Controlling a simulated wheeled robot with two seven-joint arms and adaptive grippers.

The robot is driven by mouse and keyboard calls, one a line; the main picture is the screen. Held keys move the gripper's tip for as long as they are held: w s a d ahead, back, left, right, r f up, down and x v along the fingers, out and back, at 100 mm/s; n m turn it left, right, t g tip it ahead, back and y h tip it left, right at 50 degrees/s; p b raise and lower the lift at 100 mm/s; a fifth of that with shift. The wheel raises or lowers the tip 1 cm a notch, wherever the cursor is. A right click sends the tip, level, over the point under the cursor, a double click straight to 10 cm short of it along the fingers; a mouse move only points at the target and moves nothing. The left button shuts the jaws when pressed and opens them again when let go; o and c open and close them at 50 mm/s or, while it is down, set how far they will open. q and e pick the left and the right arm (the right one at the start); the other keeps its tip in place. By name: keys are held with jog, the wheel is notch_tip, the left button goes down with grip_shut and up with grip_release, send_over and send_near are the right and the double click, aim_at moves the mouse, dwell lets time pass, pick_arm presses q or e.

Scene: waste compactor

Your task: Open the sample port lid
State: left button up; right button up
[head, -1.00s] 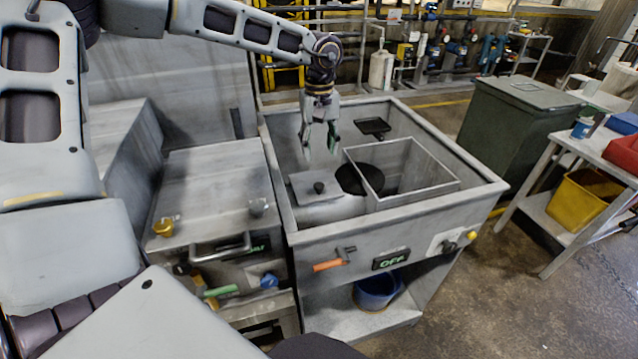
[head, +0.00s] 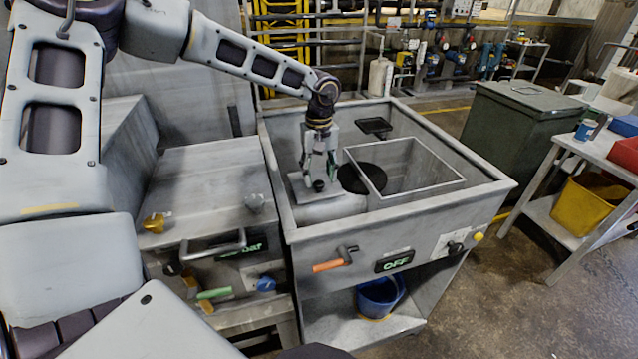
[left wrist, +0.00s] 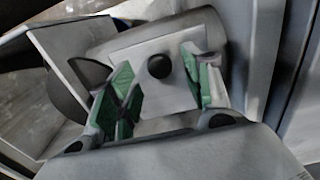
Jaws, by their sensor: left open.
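The sample port lid is a flat grey plate (left wrist: 150,100) with a round black knob (head: 319,186) on it. It lies on a pale rounded body (head: 330,208) inside the open compactor basin and looks closed. My left gripper (head: 320,178) points down over the lid, its fingers around the knob in the head view. In the left wrist view the green-padded fingers (left wrist: 158,92) are spread apart, with the knob (left wrist: 159,66) between them and a gap on both sides. Whether the fingertips are level with the knob is hard to tell. My right gripper is not in view.
An open square bin frame (head: 405,170) and a dark round opening (head: 360,179) lie right of the lid. The basin rim (head: 410,208) surrounds them.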

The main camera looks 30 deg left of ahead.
pick_arm(q)
jog(key=shift+f, duration=0.9)
jog(key=shift+f+b, duration=0.35)
jog(key=shift+b, duration=0.05)
jog(key=shift+c, duration=1.2)
jog(key=c, duration=0.5)
grip_shut()
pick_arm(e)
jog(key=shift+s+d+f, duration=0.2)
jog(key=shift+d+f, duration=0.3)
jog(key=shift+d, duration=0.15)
